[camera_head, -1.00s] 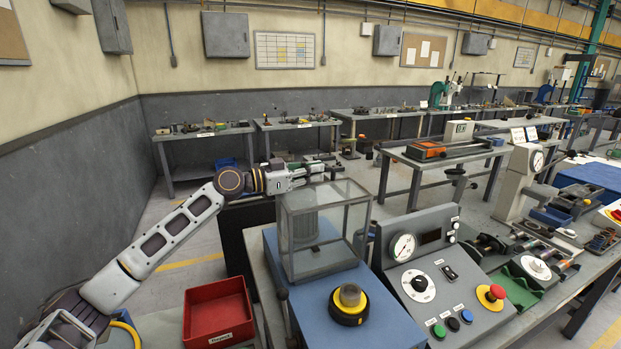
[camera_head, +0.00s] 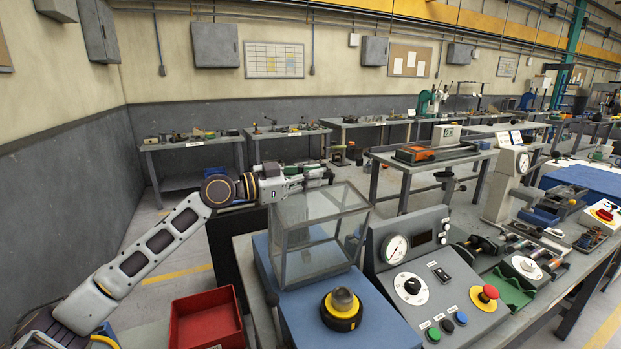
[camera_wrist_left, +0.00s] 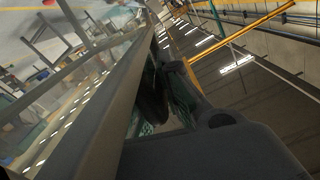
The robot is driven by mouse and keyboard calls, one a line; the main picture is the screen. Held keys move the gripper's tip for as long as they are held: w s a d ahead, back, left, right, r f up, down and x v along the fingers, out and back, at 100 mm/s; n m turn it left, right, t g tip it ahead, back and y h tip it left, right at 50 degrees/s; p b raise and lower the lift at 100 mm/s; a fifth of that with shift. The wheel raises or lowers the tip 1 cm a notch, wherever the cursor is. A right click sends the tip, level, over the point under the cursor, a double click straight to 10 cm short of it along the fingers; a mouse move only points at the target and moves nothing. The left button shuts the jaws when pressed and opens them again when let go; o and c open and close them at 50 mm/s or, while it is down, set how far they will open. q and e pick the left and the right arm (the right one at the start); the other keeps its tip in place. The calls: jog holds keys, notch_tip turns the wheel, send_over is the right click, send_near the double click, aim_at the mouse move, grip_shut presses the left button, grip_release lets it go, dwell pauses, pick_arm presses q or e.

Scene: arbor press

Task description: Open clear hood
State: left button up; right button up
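The clear hood (camera_head: 318,238) is a grey-framed box with see-through panels on the blue base (camera_head: 385,315). In the head view it stands over the back part of that base. My left gripper (camera_head: 325,174) is at the hood's far top edge, with the arm reaching in from the left behind it. In the left wrist view a grey frame bar (camera_wrist_left: 108,125) runs diagonally close to dark finger parts (camera_wrist_left: 165,90). Whether the fingers grip the bar or only lie beside it cannot be told. My right gripper is not in view.
A sloped control panel (camera_head: 425,268) with a gauge, knobs and a red stop button (camera_head: 485,295) stands right of the hood. A yellow-and-black round part (camera_head: 342,310) sits in front of it. A red bin (camera_head: 206,320) is at lower left. Other workbenches stand behind.

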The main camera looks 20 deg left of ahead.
pick_arm(q)
jog(key=shift+o, duration=0.4)
jog(key=shift+s+f, duration=0.2)
jog(key=shift+f, duration=0.05)
jog(key=shift+o, duration=0.8)
jog(key=v, duration=0.5)
jog(key=shift+s+a+r, duration=0.15)
jog(key=shift+a+r, duration=0.1)
jog(key=shift+a, duration=0.25)
jog(key=shift+d, duration=0.3)
jog(key=shift+s+a, duration=0.45)
jog(key=shift+a, duration=0.15)
jog(key=shift+v, duration=2.35)
jog(key=shift+s, duration=0.1)
jog(key=shift+d+f, duration=0.1)
